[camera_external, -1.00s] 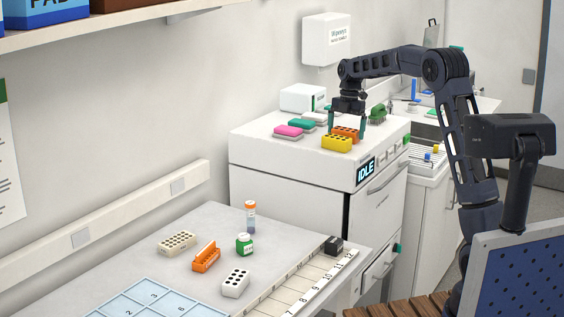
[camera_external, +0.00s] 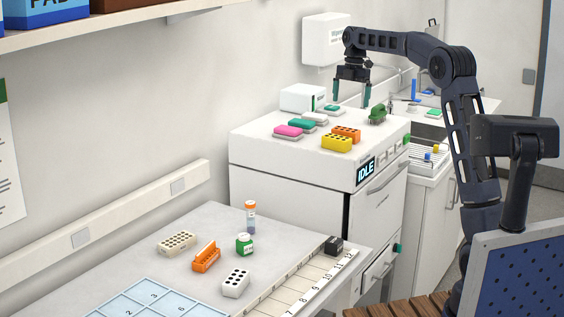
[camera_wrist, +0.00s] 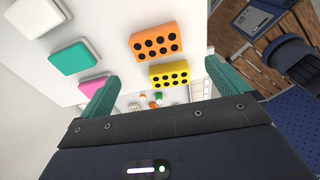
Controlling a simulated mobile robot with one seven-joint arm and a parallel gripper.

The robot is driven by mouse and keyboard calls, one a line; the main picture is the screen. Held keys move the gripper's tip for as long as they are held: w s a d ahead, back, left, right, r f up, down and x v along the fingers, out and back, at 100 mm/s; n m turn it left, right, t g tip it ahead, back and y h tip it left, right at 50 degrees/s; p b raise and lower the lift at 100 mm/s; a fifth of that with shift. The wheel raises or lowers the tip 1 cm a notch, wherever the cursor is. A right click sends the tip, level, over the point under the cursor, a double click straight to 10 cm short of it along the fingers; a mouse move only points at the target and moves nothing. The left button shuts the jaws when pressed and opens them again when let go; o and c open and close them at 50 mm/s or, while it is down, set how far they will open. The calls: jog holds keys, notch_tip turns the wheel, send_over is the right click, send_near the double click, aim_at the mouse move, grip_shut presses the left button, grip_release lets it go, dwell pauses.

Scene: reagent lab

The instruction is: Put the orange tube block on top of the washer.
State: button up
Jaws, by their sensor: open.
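The orange tube block (camera_external: 346,133), with dark holes in its top, sits on top of the white washer (camera_external: 290,158), just behind a yellow tube block (camera_external: 336,143). In the wrist view the orange block (camera_wrist: 156,41) lies beyond the yellow block (camera_wrist: 169,74), with a gap between them. My gripper (camera_external: 352,98) is open and empty, raised above the washer top and apart from the block. Its two green fingers (camera_wrist: 158,88) are spread wide in the wrist view.
Pink (camera_external: 288,131), teal (camera_external: 301,124) and white lidded boxes stand left of the blocks on the washer. A green item (camera_external: 377,115) stands at the back right. The bench (camera_external: 140,262) in front holds another orange rack (camera_external: 206,257), other tube racks and bottles.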

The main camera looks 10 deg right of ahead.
jog(key=s+d+r+m+t, duration=0.1)
jog(key=s+d+m, duration=0.3)
jog(key=s, duration=0.4)
jog(key=s+d+r+m+t, duration=0.1)
jog(key=s+d+m, duration=0.2)
jog(key=s+m, duration=0.35)
jog(key=s+d+r+m+t, duration=0.15)
jog(key=s+d, duration=0.25)
jog(key=s, duration=0.5)
jog(key=s+d+f+m, duration=0.2)
jog(key=s+f+m, duration=0.2)
jog(key=s, duration=0.4)
jog(key=s+d+f+m+t, duration=0.1)
jog(key=s+f+m, duration=0.3)
jog(key=s, duration=0.4)
jog(key=s+d+f+m+t+h, duration=0.1)
jog(key=s+d+f+m, duration=0.2)
jog(key=s+f+m, duration=0.2)
jog(key=s+m, duration=0.1)
jog(key=s, duration=0.2)
jog(key=shift+d+m, duration=0.3)
